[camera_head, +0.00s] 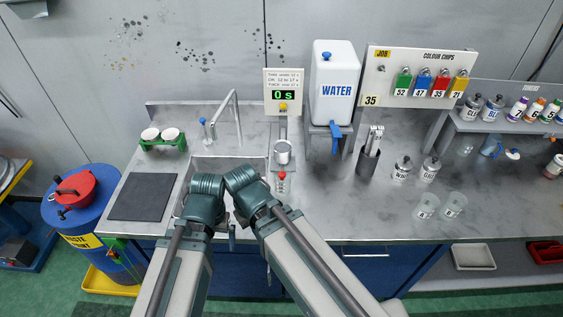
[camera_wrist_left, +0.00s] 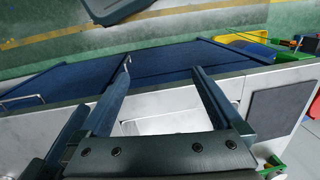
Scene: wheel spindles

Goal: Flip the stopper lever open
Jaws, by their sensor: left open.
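A metal cup (camera_head: 282,152) sits in a stand at the back middle of the counter. Below it is a small red knob (camera_head: 282,175), which looks like the stopper lever; its exact position is too small to tell. My left gripper (camera_head: 231,232) is low over the sink's front side, left of the stand and apart from it, mostly hidden by my arms. In the left wrist view its two fingers (camera_wrist_left: 160,75) are spread with nothing between them, pointing over the counter's front edge. My right gripper's fingers are hidden in the head view.
The sink (camera_head: 240,163) with a tall tap (camera_head: 229,115) lies left of the stand. A timer sign (camera_head: 283,93) reads 0 s. A water tank (camera_head: 334,85) stands close right of the cup. A dark mat (camera_head: 141,197) lies left.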

